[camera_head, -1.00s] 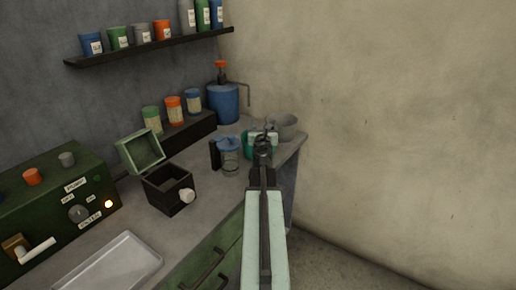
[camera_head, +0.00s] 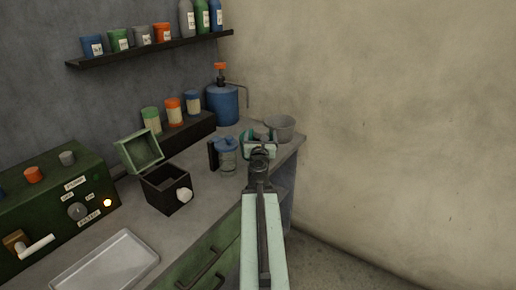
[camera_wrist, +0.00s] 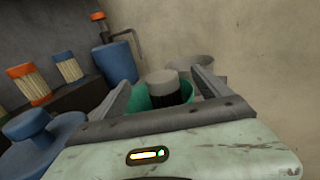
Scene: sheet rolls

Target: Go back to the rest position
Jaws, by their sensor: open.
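My gripper (camera_wrist: 162,95) is open in the wrist view, its two grey fingers spread apart with nothing held between them. A green container with a grey-topped dark piece (camera_wrist: 165,84) shows beyond and between the fingers. In the head view my arm reaches up from the bottom over the counter (camera_head: 185,222), and my gripper (camera_head: 257,138) is at the counter's far right end. It partly hides the green container there. A clear jar with a blue lid (camera_head: 227,152) stands just left of my gripper, apart from it.
A grey bowl (camera_head: 280,127) and a blue pump can (camera_head: 222,104) stand behind my gripper. An open dark box (camera_head: 168,192), a green machine (camera_head: 52,205) and a pale tray (camera_head: 105,265) are to the left. A shelf (camera_head: 150,50) with containers hangs above. The right wall is bare.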

